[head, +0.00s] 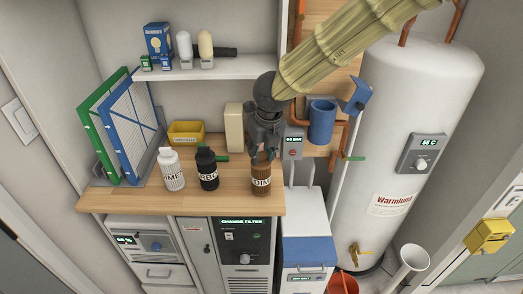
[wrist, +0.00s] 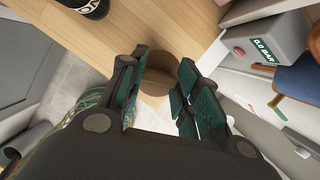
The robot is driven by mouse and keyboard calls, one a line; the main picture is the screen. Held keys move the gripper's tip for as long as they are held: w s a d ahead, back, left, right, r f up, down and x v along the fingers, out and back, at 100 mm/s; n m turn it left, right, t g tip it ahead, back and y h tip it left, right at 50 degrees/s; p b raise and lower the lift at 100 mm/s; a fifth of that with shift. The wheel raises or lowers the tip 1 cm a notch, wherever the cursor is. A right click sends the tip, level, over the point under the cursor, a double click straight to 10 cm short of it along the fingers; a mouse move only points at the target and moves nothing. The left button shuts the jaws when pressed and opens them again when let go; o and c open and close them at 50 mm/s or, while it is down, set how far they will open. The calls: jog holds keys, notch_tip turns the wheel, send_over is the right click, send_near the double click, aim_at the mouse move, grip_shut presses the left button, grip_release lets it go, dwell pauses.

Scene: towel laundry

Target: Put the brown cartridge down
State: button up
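The brown cartridge (head: 261,180) is upright at the right end of the wooden counter (head: 228,202), near its front edge. Its base is at or just above the wood; I cannot tell if it touches. My gripper (head: 263,151) points down over it, with the fingers around its upper part.
A black cartridge (head: 207,170) and a white cartridge (head: 173,170) stand to the left on the counter. Behind are a yellow bin (head: 186,133) and a beige box (head: 234,128). A grey gauge box (head: 293,143) and blue cylinder (head: 322,123) are at right.

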jog(key=o, duration=0.4)
jog(key=shift+c, duration=0.2)
jog(key=b+v, duration=0.1)
jog(key=v, duration=1.1)
jog(key=shift+r, duration=0.15)
jog(key=shift+d, duration=0.1)
jog(key=s+d+f+n+h, duration=0.15)
jog(key=d+f+n, duration=0.35)
jog(key=f, duration=0.7)
jog(key=s+d+f+n+h, duration=0.15)
jog(key=d+f+n, duration=0.3)
jog(key=f, duration=0.75)
jog(key=s+d+f+n+h, duration=0.15)
jog(key=d+f+n, duration=0.4)
jog(key=f, duration=0.65)
jog(key=s+d+f+n+y, duration=0.1)
jog(key=s+d+f+n, duration=0.1)
jog(key=s+f+n, duration=0.35)
jog(key=s+d+f+n+y, duration=0.1)
jog(key=s+d+f+n, duration=0.2)
jog(key=s+f, duration=0.55)
jog(key=s+d+f+n+g+y, duration=0.1)
jog(key=s+f+n+g, duration=0.2)
jog(key=s+n, duration=0.4)
jog(key=s+f, duration=0.1)
jog(key=s, duration=0.8)
jog(key=shift+s, duration=0.3)
